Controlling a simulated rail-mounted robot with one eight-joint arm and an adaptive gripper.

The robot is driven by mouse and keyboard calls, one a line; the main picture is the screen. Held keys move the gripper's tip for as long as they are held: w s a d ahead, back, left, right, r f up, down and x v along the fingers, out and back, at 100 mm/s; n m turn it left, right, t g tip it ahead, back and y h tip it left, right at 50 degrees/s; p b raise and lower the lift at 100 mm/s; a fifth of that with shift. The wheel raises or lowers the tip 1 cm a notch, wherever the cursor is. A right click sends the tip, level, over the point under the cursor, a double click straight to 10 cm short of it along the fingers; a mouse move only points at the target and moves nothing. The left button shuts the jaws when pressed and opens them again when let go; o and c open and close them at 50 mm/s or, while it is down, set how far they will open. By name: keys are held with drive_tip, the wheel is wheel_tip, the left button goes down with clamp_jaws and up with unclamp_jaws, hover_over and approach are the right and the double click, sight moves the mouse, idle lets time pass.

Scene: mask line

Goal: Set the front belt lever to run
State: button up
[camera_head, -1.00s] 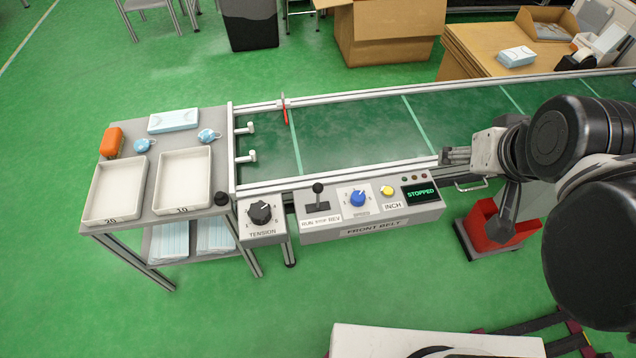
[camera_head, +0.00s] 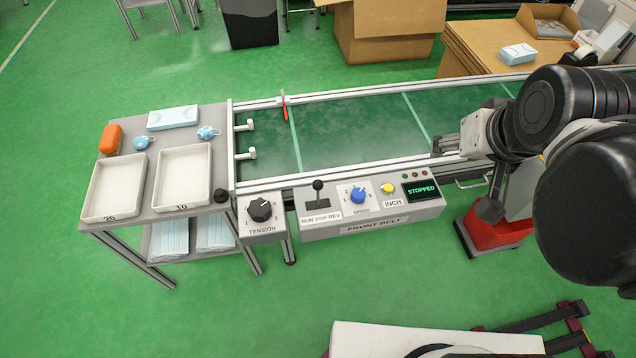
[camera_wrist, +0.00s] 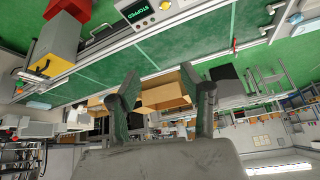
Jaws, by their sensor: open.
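The front belt lever (camera_head: 318,187) is a short black stick with a round knob on the front belt control panel (camera_head: 375,228). It stands roughly upright over the label "RUN STOP REV". The panel display (camera_head: 421,190) reads "STOPPED". My gripper (camera_head: 440,147) is over the belt near its front rail, to the right of and beyond the lever, touching nothing that I can see. In the wrist view my gripper (camera_wrist: 165,88) has its fingers spread apart with nothing between them. The lever is not clearly visible in the wrist view.
A tension knob (camera_head: 260,210), a blue speed knob (camera_head: 358,195) and a yellow inch button (camera_head: 388,188) flank the lever. A side table (camera_head: 140,219) with two white trays stands left. A red bin (camera_head: 497,232) is below my arm.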

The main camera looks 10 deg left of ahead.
drive_tip(key=w+a+f+g+y+b, duration=0.1)
drive_tip(key=w+a+f+g, duration=0.15)
drive_tip(key=a, duration=0.25)
drive_tip(key=w+a+f+g+b, duration=0.1)
drive_tip(key=w+a+f, duration=0.1)
drive_tip(key=w+a, duration=0.25)
drive_tip(key=n+g+b, duration=0.1)
drive_tip(key=g+b, duration=0.1)
drive_tip(key=g, duration=0.1)
approach(319, 181)
drive_tip(key=shift+y, duration=0.4)
drive_tip(key=f+b, duration=0.1)
drive_tip(key=f, duration=0.2)
drive_tip(key=a+f+b, duration=0.1)
drive_tip(key=f+b, duration=0.1)
drive_tip(key=f, duration=0.2)
drive_tip(key=f+b, duration=0.1)
drive_tip(key=f, duration=0.3)
drive_tip(key=shift+a+f, duration=0.15)
drive_tip(key=shift+a, duration=0.1)
drive_tip(key=shift+s, duration=0.1)
clamp_jaws()
